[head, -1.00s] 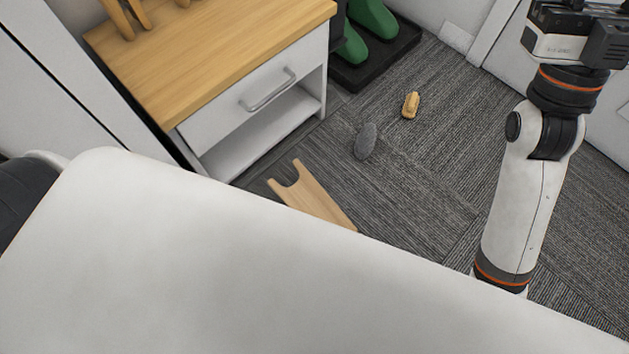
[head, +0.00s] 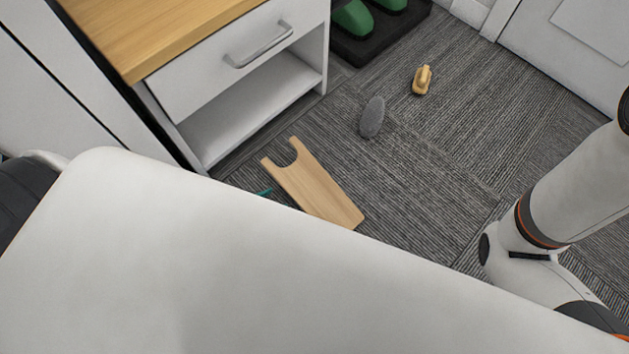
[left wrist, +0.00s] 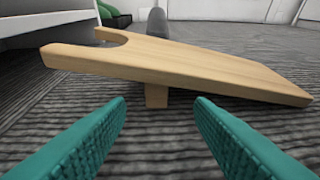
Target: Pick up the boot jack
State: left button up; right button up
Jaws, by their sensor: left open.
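The boot jack (head: 318,188), a pale wooden board with a U-shaped notch at one end, lies on the grey carpet in front of the cabinet. In the left wrist view the boot jack (left wrist: 190,68) is tilted, propped on a small wooden block under it. My left gripper (left wrist: 160,108) is open, with its teal fingers low over the carpet on the near side of the board and nothing between them. In the head view only a teal bit of it (head: 264,192) shows beside the board; my own arm hides the rest. My right gripper is out of view.
A white cabinet (head: 235,62) with a wood top and open lower shelf stands behind the board. A grey oval object (head: 372,117) and a small tan brush-like object (head: 422,80) lie beyond it. Green boots (head: 355,20) stand on a black tray (head: 400,33).

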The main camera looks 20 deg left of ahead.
pick_arm(q)
jog(key=b+x, duration=0.1)
jog(key=x, duration=0.1)
jog(key=b+x, duration=0.2)
jog(key=shift+w+a+f, duration=0.1)
jog(key=shift+a+f, duration=0.05)
jog(key=shift+f, duration=0.2)
jog(key=shift+w+b, duration=0.35)
jog(key=shift+b, duration=0.05)
grip_shut()
